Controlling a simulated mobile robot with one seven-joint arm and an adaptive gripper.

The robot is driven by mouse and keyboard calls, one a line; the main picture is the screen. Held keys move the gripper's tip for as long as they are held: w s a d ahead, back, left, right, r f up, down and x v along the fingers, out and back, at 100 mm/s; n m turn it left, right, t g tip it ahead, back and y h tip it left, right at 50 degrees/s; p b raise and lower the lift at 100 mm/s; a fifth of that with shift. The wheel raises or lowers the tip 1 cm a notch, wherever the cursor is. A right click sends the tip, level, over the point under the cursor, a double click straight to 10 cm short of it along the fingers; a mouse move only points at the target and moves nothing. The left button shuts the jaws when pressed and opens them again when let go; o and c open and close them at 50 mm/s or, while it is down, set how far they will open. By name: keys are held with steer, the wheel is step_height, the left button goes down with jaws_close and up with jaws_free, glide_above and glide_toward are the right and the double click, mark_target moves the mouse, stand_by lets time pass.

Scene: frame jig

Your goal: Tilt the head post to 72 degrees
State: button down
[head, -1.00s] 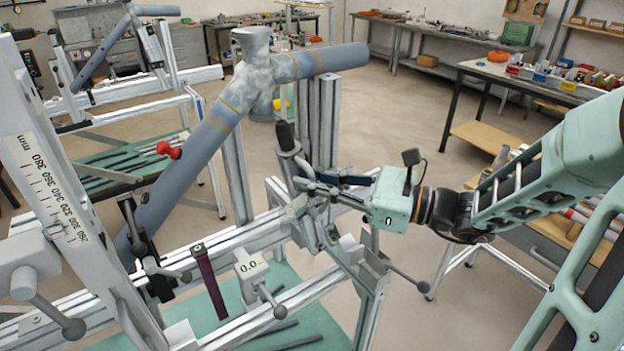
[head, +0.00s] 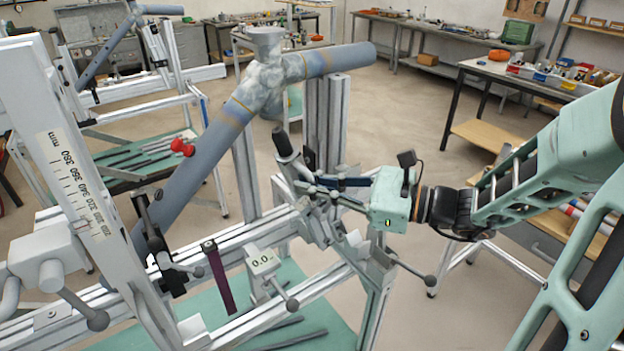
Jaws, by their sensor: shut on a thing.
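The post I take to be the head post (head: 295,163) is a short grey bar with a black upper end, mid-view on the jig. It leans to the left at its top; its angle in degrees cannot be read. My gripper (head: 312,186) reaches in from the right, its dark fingers closed on the post below the black end. The fingers hide part of the post, and its foot is lost among the grey clamp parts.
A blue-grey tube frame (head: 208,145) with a mottled joint stands behind and left of the post. A white mm scale beam (head: 72,170) slopes at the left. Ball-ended levers (head: 415,272) stick out around the rails. Open floor (head: 430,120) lies behind the gripper.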

steer(key=shift+s+a, duration=0.1)
steer(key=c, duration=2)
jaws_free()
steer(key=v, duration=1.2)
